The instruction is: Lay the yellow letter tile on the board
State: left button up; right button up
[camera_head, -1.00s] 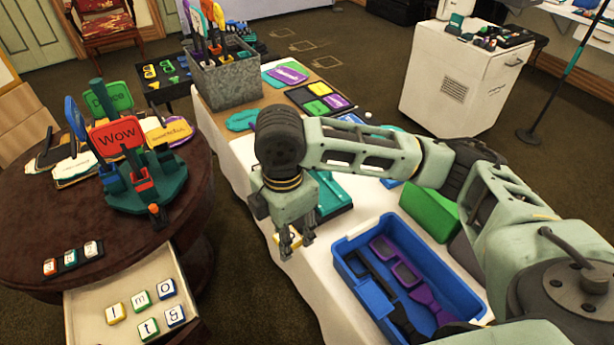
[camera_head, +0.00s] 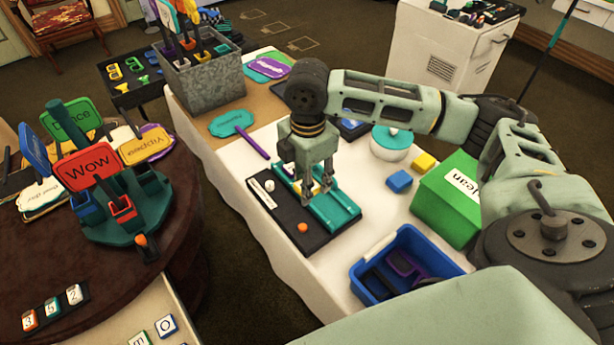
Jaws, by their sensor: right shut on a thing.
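My right gripper (camera_head: 317,198) points down over the teal tray (camera_head: 345,213) on the white-covered table. It is shut on a small yellow piece (camera_head: 298,187), which looks like the yellow letter tile; its letter cannot be read. The fingers partly hide the tile and the tray, and I cannot tell whether the tile touches the tray. The tray lies on or against a black board (camera_head: 285,215) that carries a white knob and an orange knob. My left gripper is not in view.
A blue bin (camera_head: 365,292) and a green box (camera_head: 440,205) stand right of the board. A blue block (camera_head: 399,181), a yellow block (camera_head: 424,162) and a teal-lidded pot (camera_head: 391,142) are behind.

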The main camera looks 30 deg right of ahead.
jog(key=w+d+f, duration=0.1)
jog(key=w, duration=0.1)
jog(key=w+d+f, duration=0.3)
jog(key=w, duration=0.1)
jog(key=shift+d+f, duration=0.25)
jog(key=shift+w+d+f+p, duration=0.2)
jog(key=shift+d+f, duration=0.05)
jog(key=shift+f, duration=0.15)
jog(key=shift+w+d+f+p, duration=0.15)
jog(key=shift+w+d+f, duration=0.05)
jog(key=shift+f, duration=0.15)
notch_tip(320, 180, down, 2)
jog(key=shift+f, duration=0.65)
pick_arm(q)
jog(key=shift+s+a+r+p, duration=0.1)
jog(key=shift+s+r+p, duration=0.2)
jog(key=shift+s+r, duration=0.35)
pick_arm(e)
jog(key=shift+f, duration=0.55)
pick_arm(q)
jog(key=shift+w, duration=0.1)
